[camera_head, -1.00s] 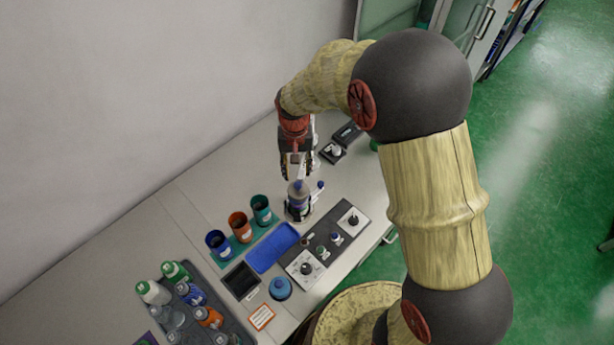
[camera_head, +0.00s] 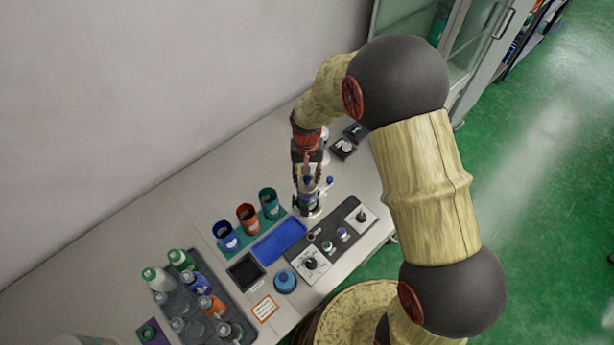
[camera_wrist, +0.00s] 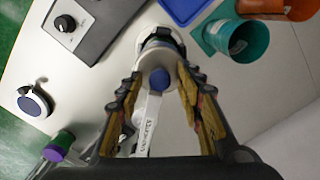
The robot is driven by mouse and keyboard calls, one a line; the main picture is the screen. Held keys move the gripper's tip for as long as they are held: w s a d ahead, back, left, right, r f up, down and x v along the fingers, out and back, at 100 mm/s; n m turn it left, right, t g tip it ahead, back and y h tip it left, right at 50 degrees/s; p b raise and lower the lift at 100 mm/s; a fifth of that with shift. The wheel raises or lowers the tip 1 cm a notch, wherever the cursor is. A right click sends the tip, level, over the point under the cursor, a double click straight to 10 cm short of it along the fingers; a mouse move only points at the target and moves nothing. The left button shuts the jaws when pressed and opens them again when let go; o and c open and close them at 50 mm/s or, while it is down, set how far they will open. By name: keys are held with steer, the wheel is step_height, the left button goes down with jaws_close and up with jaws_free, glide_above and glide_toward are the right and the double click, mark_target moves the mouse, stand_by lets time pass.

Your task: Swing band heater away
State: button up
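A small upright fixture (camera_head: 309,210) stands on the table beside the control panel, partly covered by my gripper. The wrist view shows it from above as a whitish round body (camera_wrist: 160,45) with a blue round knob (camera_wrist: 159,79) in front of it and a pale lettered strip (camera_wrist: 150,125) running toward my palm. I cannot tell which part is the band heater. My gripper (camera_wrist: 159,72) is open, with one finger on each side of the knob; contact is unclear. In the head view my gripper (camera_head: 308,185) is right over the fixture.
A control panel (camera_head: 328,243) with knobs, a blue tray (camera_head: 279,241) and several cups, one teal (camera_head: 269,203), are close by. A rack of bottles (camera_head: 240,333) is at lower left. A small black device (camera_head: 343,148) stands behind. A purple-capped item (camera_wrist: 60,145) is near my gripper.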

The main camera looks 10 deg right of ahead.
steer(key=shift+c, duration=1.2)
jaws_close()
